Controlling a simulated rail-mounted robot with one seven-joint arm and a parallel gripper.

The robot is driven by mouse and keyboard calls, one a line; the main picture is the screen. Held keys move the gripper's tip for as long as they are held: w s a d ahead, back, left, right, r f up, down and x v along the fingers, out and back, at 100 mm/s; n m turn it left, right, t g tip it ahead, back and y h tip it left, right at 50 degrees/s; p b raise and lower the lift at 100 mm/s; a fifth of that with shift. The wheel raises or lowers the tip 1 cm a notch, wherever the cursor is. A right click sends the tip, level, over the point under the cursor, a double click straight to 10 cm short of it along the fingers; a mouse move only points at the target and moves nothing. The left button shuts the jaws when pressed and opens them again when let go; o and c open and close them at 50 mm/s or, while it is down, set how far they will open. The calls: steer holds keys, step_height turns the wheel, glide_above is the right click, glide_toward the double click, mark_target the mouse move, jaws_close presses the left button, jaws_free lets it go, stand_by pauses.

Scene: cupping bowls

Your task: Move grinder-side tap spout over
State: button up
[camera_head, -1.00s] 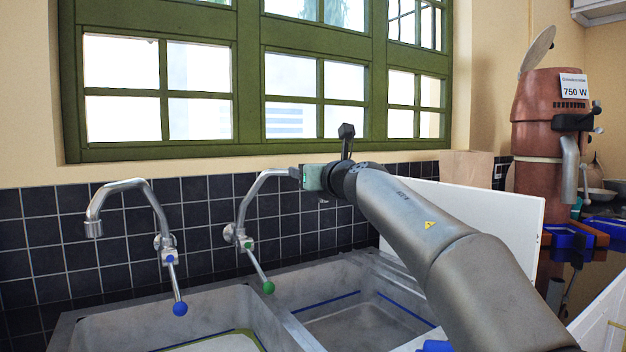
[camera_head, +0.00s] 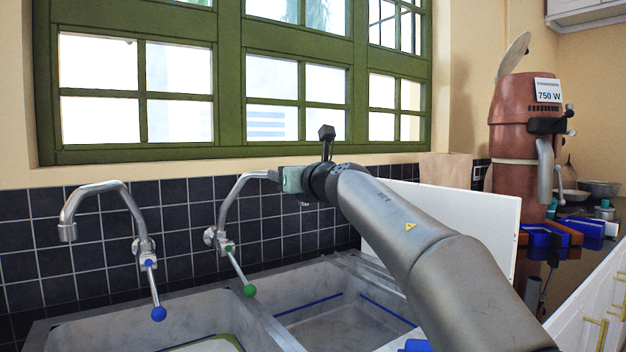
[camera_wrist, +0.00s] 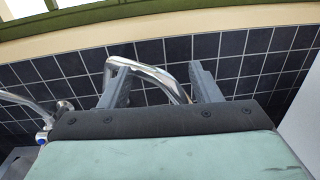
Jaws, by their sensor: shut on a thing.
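The grinder-side tap (camera_head: 230,207) is the right one of two chrome wall taps, with a green-knobbed lever (camera_head: 249,290). Its spout reaches up and right from the wall fitting, and its outer end is at my gripper (camera_head: 272,176), which is shut on it. In the wrist view the curved spout (camera_wrist: 150,74) passes between the two grey fingers of my gripper (camera_wrist: 158,80). The spout's outlet is largely hidden by the gripper. The right sink basin (camera_head: 335,318) lies below the spout. The other tap (camera_head: 95,190) has a blue-knobbed lever and stands free to the left.
The left basin (camera_head: 110,330) lies under the blue-knobbed tap. A white panel (camera_head: 450,215) stands upright behind my arm. The copper-coloured grinder (camera_head: 510,125) stands on the right counter, with blue trays (camera_head: 545,237) near it. Dark wall tiles (camera_head: 30,240) are close behind the taps.

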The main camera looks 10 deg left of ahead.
steer(key=b+v, duration=0.2)
steer(key=v, duration=1.4)
steer(key=shift+s+d, duration=0.25)
steer(key=shift+d, duration=0.05)
